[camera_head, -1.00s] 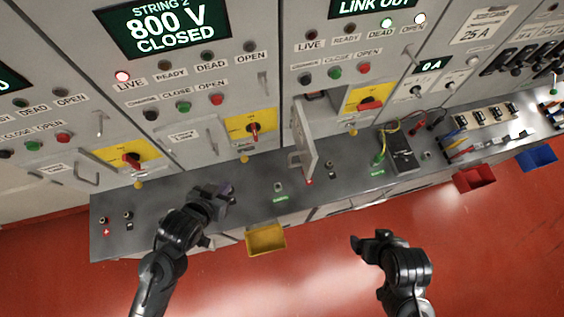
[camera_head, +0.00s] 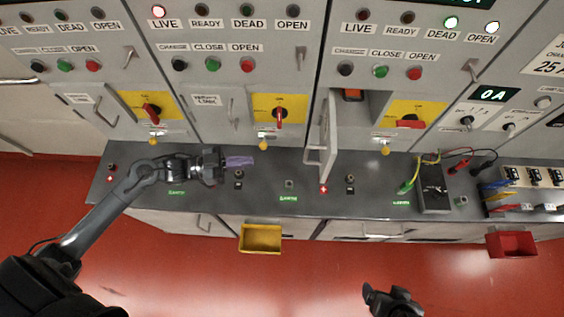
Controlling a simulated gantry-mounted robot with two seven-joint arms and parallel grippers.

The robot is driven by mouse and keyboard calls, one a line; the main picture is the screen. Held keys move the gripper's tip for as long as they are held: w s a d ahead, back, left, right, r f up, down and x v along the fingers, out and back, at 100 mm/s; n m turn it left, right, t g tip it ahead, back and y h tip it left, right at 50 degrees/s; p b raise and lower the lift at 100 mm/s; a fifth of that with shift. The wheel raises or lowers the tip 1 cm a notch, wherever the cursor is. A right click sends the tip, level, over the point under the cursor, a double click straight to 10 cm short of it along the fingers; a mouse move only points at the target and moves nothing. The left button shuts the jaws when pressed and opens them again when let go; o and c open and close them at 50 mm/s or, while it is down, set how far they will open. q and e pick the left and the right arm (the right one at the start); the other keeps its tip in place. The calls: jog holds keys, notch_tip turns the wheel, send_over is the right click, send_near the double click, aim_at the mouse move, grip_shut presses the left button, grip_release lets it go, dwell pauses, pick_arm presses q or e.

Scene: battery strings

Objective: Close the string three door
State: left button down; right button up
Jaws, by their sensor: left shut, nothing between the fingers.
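The string three door (camera_head: 328,138) is a small grey door in the third cabinet from the left. It stands open, swung out over the bench, with its handle (camera_head: 313,158) on the face toward the left. Behind it the compartment (camera_head: 365,115) is uncovered, with a red-orange part (camera_head: 352,95) at its top. My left gripper (camera_head: 238,161) is shut and empty, left of the door and apart from it, above the grey bench. My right gripper (camera_head: 372,293) is at the bottom, in front of the bench; its finger opening is unclear.
Yellow panels with red rotary switches sit on the cabinets, including one (camera_head: 410,115) right of the open compartment. A black meter box with leads (camera_head: 432,185) lies on the bench at right. A yellow bin (camera_head: 260,239) and a red bin (camera_head: 511,244) hang at the bench's front.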

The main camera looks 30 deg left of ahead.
pick_arm(q)
jog(key=p+x, duration=0.3)
jog(key=x, duration=1.1)
